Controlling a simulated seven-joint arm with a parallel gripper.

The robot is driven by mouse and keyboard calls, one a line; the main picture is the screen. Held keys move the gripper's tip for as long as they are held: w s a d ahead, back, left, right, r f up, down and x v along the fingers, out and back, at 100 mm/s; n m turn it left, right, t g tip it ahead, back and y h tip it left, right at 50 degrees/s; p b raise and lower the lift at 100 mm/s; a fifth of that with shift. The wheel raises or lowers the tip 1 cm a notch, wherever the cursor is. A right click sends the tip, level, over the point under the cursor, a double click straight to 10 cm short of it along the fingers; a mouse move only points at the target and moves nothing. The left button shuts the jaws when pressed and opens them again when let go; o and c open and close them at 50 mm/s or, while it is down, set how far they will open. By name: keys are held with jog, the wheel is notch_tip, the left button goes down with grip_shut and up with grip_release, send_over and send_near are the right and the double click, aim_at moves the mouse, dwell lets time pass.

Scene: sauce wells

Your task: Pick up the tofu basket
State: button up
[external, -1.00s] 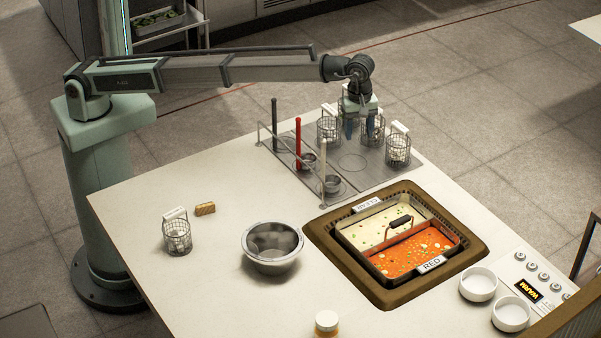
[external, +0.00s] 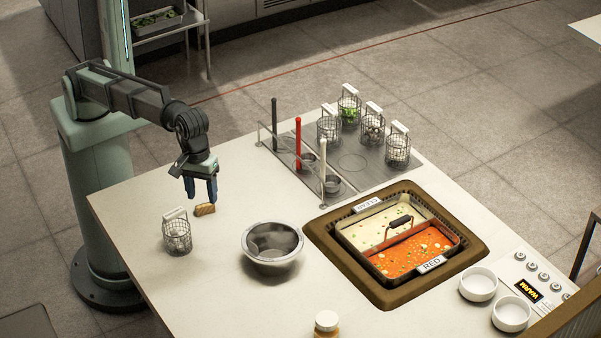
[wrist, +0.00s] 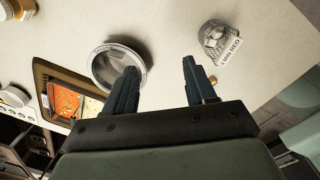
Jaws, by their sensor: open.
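A wire basket (external: 177,237) with a white-topped handle and pale contents stands alone at the table's left; whether these are tofu I cannot tell. In the wrist view, the basket (wrist: 214,38) shows at upper right with a white tag ending in "RED". Several similar baskets stand at the back right: one holds green pieces (external: 348,114), one darker pieces (external: 373,133), others pale pieces (external: 397,152). My gripper (external: 202,197) is open and empty, pointing down just above a small brown block (external: 205,210), to the right of and behind the lone basket. Its fingers (wrist: 160,66) frame bare table in the wrist view.
A metal bowl (external: 272,262) stands right of the lone basket. Beyond it is a divided pot (external: 452,262) with pale and red broth in a brown surround. Upright black, red and white rods (external: 298,140) stand by the back baskets. Table around the lone basket is mostly clear.

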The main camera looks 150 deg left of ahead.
jog(key=s+d+m, duration=0.1)
jog(key=s+d, duration=0.3)
jog(key=s, duration=0.1)
jog(key=m, duration=0.5)
send_over(174, 212)
jog(key=shift+f, duration=1.5)
jog(key=shift+g, duration=0.4)
jog(key=f, duration=0.8)
jog(key=shift+w+d, duration=0.2)
jog(key=shift+d, duration=0.1)
jog(key=shift+s+a+f, duration=0.1)
jog(key=shift+f, duration=1.2)
jog(key=shift+s+a+f, duration=0.1)
jog(key=shift+f, duration=1.2)
jog(key=shift+c, duration=0.2)
grip_shut()
